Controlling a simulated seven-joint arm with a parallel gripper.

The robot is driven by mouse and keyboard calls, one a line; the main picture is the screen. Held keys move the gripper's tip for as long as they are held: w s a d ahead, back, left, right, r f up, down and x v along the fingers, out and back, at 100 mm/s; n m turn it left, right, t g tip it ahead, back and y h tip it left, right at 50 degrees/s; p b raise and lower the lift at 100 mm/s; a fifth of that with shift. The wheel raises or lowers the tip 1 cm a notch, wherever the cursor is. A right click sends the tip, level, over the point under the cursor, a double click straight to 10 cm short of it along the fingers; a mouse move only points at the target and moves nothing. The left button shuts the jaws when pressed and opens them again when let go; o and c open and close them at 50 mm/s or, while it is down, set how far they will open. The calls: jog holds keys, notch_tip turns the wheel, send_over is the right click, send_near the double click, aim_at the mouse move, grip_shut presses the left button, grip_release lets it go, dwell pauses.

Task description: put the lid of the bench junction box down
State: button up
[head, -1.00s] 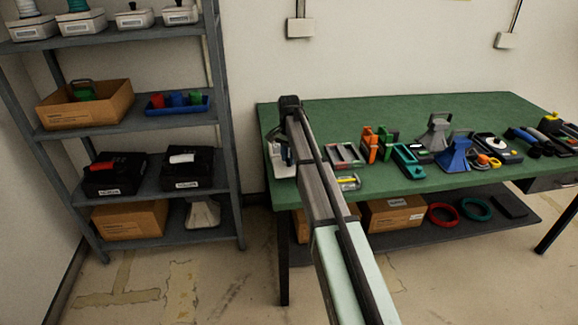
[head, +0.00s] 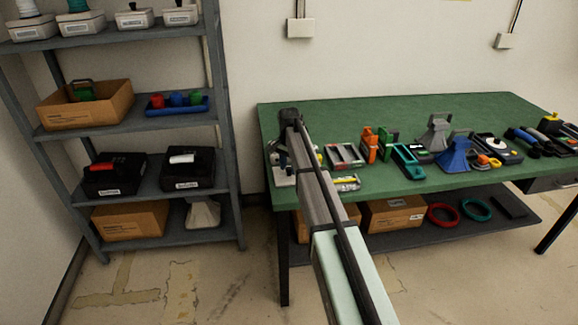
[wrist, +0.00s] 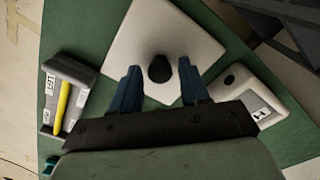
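The lid is a pale square plate (wrist: 150,35) with a black knob (wrist: 160,68), seen from above in the wrist view. My gripper (wrist: 160,75) has its two blue fingers either side of the knob, with a gap showing on each side. In the head view my gripper (head: 287,152) is low over the bench's left end, mostly hidden behind my arm. A pale flat piece (head: 284,179) shows there near the front edge. I cannot tell whether the lid rests on a box or on the bench.
The green bench (head: 350,120) is clear along its back. A pale case (wrist: 245,90) with a dark round spot lies right of the lid, and a grey tray with a yellow stick (wrist: 65,95) lies left. Several tools and phones fill the bench's right. A shelf (head: 130,125) stands left.

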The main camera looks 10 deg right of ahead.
aim_at(289, 168)
jog(key=shift+o, duration=0.7)
notch_tip(289, 168, up, 12)
jog(key=shift+r, duration=0.15)
